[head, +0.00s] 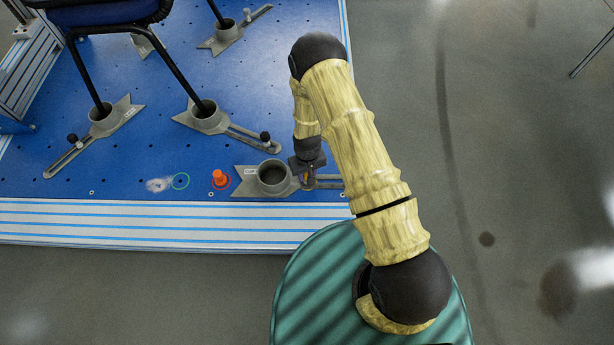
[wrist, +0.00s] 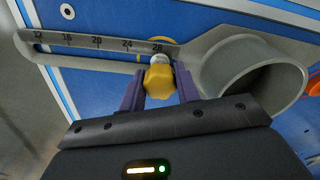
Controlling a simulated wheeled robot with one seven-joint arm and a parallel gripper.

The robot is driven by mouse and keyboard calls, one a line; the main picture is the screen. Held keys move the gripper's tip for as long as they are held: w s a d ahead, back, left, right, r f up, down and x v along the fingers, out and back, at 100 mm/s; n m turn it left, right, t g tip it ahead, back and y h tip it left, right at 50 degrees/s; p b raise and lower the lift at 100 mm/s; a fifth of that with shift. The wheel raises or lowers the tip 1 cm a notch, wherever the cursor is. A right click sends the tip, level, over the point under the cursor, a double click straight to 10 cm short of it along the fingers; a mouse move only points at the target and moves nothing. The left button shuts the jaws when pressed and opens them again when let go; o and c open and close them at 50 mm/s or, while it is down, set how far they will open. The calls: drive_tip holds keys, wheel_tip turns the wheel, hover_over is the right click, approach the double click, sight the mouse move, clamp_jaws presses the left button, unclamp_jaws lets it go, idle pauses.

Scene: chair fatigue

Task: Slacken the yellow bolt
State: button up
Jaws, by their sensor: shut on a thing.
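The yellow bolt (wrist: 159,80) sits in the slot of a grey slotted clamp (wrist: 95,41), close to its 28 mark. My gripper (wrist: 160,88) is shut on the bolt's yellow head, with one purple finger on each side. In the head view my gripper (head: 308,178) is over the slotted arm of the clamp, just right of its round cup (head: 273,177); the bolt is mostly hidden there by the gripper. The cup also shows right of the bolt in the wrist view (wrist: 282,85) and looks empty.
An orange knob (head: 220,179) stands on the blue perforated platform (head: 120,205), left of the cup. Chair legs stand in similar clamps (head: 207,117) behind. Open grey floor (head: 520,170) lies to the right.

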drive_tip(key=shift+r+n+p, duration=0.15)
drive_tip(key=shift+n+p, duration=0.3)
drive_tip(key=shift+n, duration=1.45)
drive_tip(key=o, duration=1)
drive_tip(key=m+p, duration=0.1)
drive_tip(key=m, duration=0.1)
drive_tip(key=shift+m, duration=1)
